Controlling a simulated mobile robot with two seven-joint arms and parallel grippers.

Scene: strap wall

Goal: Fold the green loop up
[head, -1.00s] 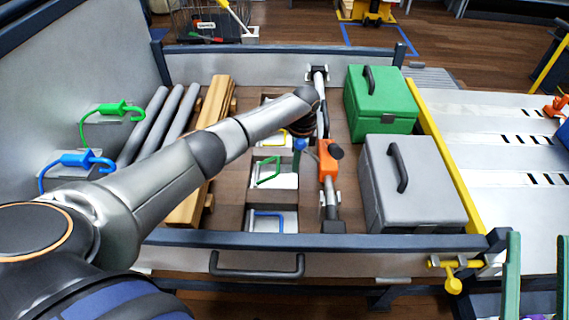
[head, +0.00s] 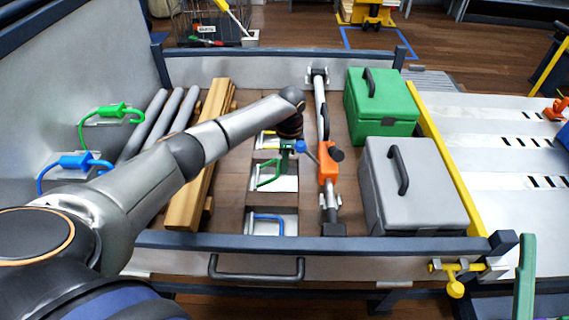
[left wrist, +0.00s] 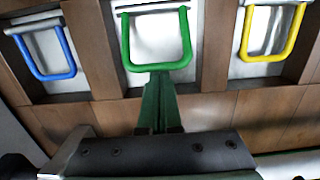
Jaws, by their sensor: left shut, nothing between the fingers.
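The green loop (head: 268,182) hangs on its pale plate in the middle of a column of recessed plates. In the left wrist view the green loop (left wrist: 160,67) is a U shape, closed bar toward my gripper. My left gripper (head: 287,150) is shut and empty. In the left wrist view its green fingertips (left wrist: 158,78) are at the middle of that bar, just below or against it; contact cannot be told. A green bar (head: 525,275) at the lower right looks like part of my right gripper; its jaw state is unclear.
The blue loop (head: 268,217) and yellow loop (left wrist: 269,57) flank the green one. An orange ratchet (head: 327,165) on a grey bar stands close right of my left gripper. Green (head: 382,108) and grey (head: 412,185) boxes stand further right. Wooden beams (head: 200,170) lie left, under my arm.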

